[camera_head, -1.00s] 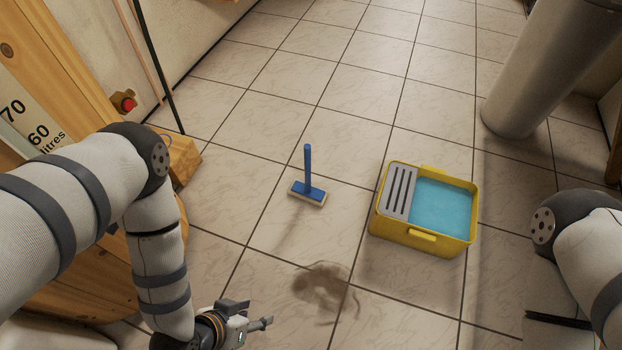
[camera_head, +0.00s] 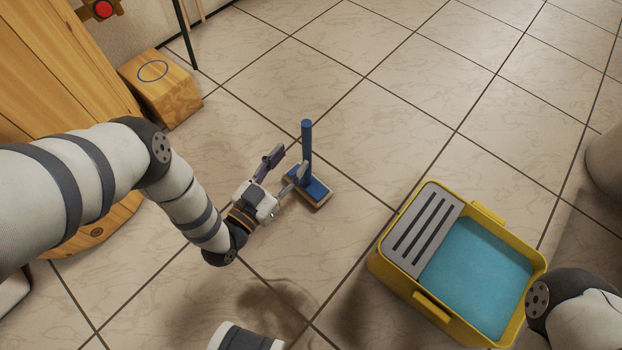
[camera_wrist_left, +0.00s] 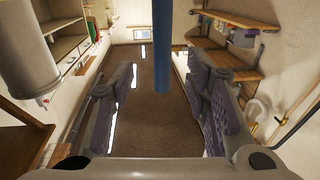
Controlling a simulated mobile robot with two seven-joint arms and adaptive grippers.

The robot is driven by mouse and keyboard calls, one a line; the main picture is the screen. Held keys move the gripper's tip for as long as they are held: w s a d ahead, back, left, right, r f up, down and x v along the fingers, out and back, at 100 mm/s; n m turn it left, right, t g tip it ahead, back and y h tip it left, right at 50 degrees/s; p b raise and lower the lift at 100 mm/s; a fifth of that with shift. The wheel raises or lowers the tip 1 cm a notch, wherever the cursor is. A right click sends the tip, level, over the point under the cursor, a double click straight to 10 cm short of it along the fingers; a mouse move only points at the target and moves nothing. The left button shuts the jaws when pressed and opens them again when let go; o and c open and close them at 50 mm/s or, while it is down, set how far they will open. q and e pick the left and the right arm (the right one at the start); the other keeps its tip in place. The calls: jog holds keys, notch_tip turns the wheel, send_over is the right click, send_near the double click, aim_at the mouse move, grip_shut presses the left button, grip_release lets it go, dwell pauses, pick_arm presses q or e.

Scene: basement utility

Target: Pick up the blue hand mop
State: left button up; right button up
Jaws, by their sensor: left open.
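The blue hand mop (camera_head: 307,150) stands upright on the tiled floor, its blue handle rising from a flat blue head with a pale pad. My left gripper (camera_head: 284,167) is open and close beside the mop, at its left in the head view. In the left wrist view the blue handle (camera_wrist_left: 161,50) hangs down from the top edge, between the two open fingers (camera_wrist_left: 165,95) and ahead of them. I cannot tell whether a finger touches it. My right gripper is out of view; only part of my right arm shows at the lower right.
A yellow bucket (camera_head: 412,291) with a grey slotted wringer (camera_head: 424,228) and blue water (camera_head: 475,275) stands right of the mop. A wooden block (camera_head: 163,88) and wooden barrel-like body (camera_head: 55,70) are at the upper left. Floor behind the mop is clear.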

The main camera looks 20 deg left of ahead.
aim_at(304, 143)
pick_arm(q)
jog(key=b+x, duration=0.2)
jog(key=x, duration=0.5)
jog(key=shift+w+a+f+b, duration=0.1)
jog(key=shift+a+f+b, duration=0.05)
jog(key=shift+b, duration=0.15)
jog(key=shift+w, duration=0.45)
grip_shut()
